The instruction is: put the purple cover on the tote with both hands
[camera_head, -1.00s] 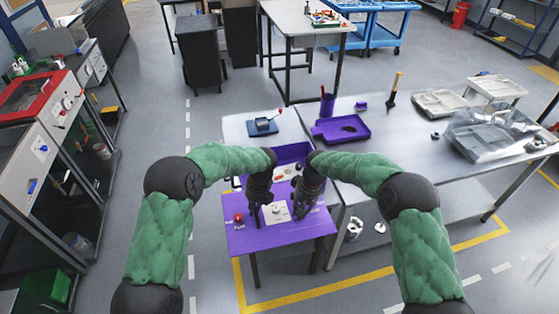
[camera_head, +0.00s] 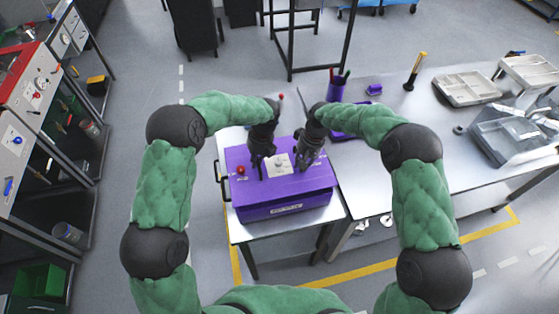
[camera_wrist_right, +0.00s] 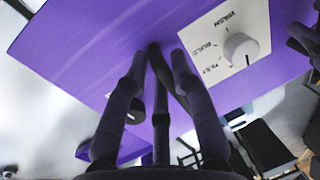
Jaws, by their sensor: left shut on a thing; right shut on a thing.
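The purple cover (camera_head: 255,183) lies level over the purple tote (camera_head: 290,210); whether it sits flush cannot be told. The cover bears a white plate with a knob (camera_head: 279,164) and a red button (camera_head: 241,170). The tote's labelled front wall shows below it. My left gripper (camera_head: 262,172) is shut on the cover, left of the plate. My right gripper (camera_head: 303,169) is shut on it, right of the plate. In the right wrist view, my right fingers (camera_wrist_right: 168,52) come together at the cover (camera_wrist_right: 100,40); the gripped part is hidden.
The tote stands on a light table (camera_head: 240,228), with a black handle (camera_head: 222,178) at its left. A purple pen cup (camera_head: 337,88), a mallet (camera_head: 415,70) and grey trays (camera_head: 466,86) are on the bench to the right. My right arm partly hides a purple tray.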

